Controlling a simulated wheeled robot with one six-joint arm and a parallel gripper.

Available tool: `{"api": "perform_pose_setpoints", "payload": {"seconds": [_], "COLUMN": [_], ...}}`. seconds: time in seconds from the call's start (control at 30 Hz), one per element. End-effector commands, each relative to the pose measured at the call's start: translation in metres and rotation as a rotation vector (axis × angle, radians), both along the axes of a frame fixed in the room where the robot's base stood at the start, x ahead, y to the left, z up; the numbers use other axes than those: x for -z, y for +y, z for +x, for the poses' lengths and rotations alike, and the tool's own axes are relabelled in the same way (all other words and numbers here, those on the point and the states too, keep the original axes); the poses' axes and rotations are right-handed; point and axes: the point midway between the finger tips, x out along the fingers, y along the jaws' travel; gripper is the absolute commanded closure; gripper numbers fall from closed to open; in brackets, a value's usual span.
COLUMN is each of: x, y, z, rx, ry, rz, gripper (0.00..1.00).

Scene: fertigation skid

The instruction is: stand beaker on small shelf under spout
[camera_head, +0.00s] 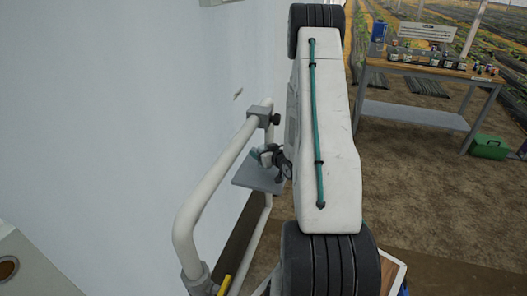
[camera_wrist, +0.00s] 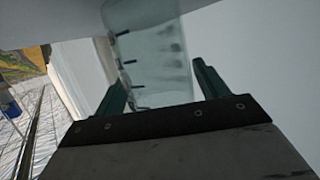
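In the wrist view a clear glass beaker (camera_wrist: 157,55) with dark marks stands between the two green fingers of my gripper (camera_wrist: 160,73). In the head view my gripper (camera_head: 262,155) is small, just above the small grey shelf (camera_head: 258,179), beside the white pipe frame. The beaker cannot be made out clearly there, so whether it touches the shelf cannot be told. The spout cannot be identified; my arm hides part of this area.
A white pipe frame (camera_head: 214,183) with a grey clamp runs along the pale wall (camera_head: 120,120) left of my arm. A workbench (camera_head: 416,117) with bottles and small pots stands back right. A green box (camera_head: 489,147) lies on the soil floor beside it.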

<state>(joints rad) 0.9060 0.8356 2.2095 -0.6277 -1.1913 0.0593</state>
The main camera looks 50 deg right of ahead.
Motion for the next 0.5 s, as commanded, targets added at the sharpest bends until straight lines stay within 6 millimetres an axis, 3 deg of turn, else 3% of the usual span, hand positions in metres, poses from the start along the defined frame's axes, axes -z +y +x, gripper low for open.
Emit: {"api": "perform_pose_setpoints", "payload": {"seconds": [0.37, 0.5], "x": [-0.004, -0.009], "y": [0.000, 0.004], "z": [0.000, -0.017], "rx": [0.000, 0.003], "ry": [0.000, 0.001], "rz": [0.000, 0.001], "gripper": [0.18, 0.18]}}
